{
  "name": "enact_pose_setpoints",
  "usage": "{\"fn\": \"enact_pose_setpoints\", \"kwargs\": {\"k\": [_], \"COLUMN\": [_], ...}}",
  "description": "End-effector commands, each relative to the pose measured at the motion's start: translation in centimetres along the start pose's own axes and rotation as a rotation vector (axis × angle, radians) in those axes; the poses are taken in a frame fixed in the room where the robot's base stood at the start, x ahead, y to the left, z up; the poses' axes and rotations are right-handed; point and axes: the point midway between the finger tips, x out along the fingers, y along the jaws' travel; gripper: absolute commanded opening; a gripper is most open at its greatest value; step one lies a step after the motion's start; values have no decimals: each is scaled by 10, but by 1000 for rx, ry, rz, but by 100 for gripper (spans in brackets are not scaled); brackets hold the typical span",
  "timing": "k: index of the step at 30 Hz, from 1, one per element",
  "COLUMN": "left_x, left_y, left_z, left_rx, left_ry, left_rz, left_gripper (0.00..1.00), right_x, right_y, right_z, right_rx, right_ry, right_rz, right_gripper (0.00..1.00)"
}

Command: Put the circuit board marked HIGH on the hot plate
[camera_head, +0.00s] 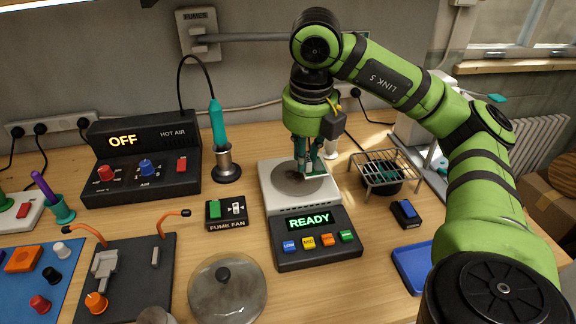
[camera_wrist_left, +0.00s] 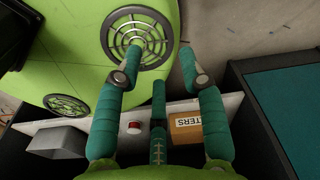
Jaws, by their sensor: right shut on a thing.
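The hot plate (camera_head: 273,198) stands mid-bench with a pale body and a round dark heating surface. Its front panel (camera_head: 318,243) shows a green READY over several coloured buttons. My right gripper (camera_head: 309,170) points down over the heating surface. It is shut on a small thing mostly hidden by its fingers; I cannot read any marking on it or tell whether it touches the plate. No circuit board marked HIGH can be made out elsewhere. My left gripper (camera_wrist_left: 165,62) is open and empty in the left wrist view, away from the bench top.
A wire stand (camera_head: 385,170) is just right of the hot plate. A fume fan switch (camera_head: 227,212) and hot air station (camera_head: 140,160) are to the left. A round glass lid (camera_head: 228,297) lies in front, a blue tray (camera_head: 412,270) front right. Bare wood shows between them.

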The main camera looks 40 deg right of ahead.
Motion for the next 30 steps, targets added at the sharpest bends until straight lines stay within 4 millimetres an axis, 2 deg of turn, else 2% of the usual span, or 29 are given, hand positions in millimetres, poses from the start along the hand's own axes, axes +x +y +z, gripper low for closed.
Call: {"fn": "enact_pose_setpoints", "kwargs": {"k": [5, 9, 12, 16, 24, 30], "left_x": [-16, -22, -24, -27, -36, -36], "left_y": [0, -1, -3, -4, -5, -4], "left_z": [7, -2, -14, -23, -18, -11], "left_rx": [0, 0, 0, 0, 0, 0], "left_ry": [-12, 3, 21, 36, 27, 16], "left_rz": [1, -1, -3, -5, -5, -4], "left_gripper": [40, 40, 40, 40, 40, 40], "right_x": [27, 46, 55, 63, 96, 99], "right_y": [4, 8, 9, 9, 9, 9], "right_z": [38, 61, 70, 73, 68, 67], "right_rx": [3, 1, 0, -1, -1, -1], "right_ry": [3, 1, 0, 0, -1, -2], "right_rz": [-3, -1, 0, -3, -2, -1], "right_gripper": [0, 0, 0, 0, 0, 0]}}
